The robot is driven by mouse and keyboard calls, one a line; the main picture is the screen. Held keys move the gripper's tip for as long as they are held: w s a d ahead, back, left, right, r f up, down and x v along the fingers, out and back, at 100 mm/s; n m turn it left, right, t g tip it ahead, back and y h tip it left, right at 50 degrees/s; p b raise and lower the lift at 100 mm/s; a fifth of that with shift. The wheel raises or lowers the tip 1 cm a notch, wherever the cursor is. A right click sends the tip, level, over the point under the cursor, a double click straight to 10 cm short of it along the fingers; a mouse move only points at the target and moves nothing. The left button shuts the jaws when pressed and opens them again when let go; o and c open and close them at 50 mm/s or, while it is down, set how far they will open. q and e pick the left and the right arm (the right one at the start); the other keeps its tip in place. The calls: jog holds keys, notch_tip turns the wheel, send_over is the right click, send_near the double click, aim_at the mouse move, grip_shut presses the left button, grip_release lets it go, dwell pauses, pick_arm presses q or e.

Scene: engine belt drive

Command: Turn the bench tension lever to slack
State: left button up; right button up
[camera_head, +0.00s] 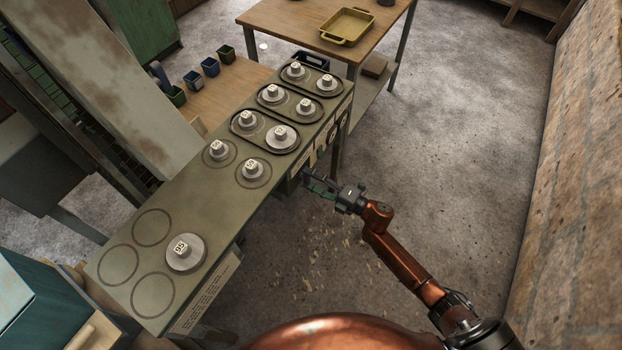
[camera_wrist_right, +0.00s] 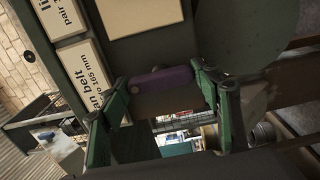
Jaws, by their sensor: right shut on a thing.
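The bench (camera_head: 190,235) has a grey-green top and runs diagonally across the head view. My right gripper (camera_head: 312,184) is at its front side, below the top edge, beside pale labels. In the right wrist view, my right gripper (camera_wrist_right: 162,80) has its two green fingers at either end of a purple, rounded handle (camera_wrist_right: 163,79), shut on it. The handle appears to be the tension lever's; the rest of the lever is hidden, and its setting cannot be read. My left gripper is not in view.
Several numbered grey pulleys (camera_head: 185,252) stand on the bench top, some in dark oval trays. Cream label plates (camera_wrist_right: 85,75) sit beside the handle. A wooden table (camera_head: 270,18) with a yellow tray (camera_head: 347,27) stands behind. The concrete floor (camera_head: 450,130) to the right is clear.

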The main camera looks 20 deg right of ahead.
jog(key=shift+d, duration=0.15)
jog(key=o, duration=1.1)
jog(key=shift+o, duration=0.2)
jog(key=shift+s+d, duration=0.15)
jog(key=shift+s, duration=0.15)
jog(key=v, duration=1.1)
jog(key=shift+d, duration=0.1)
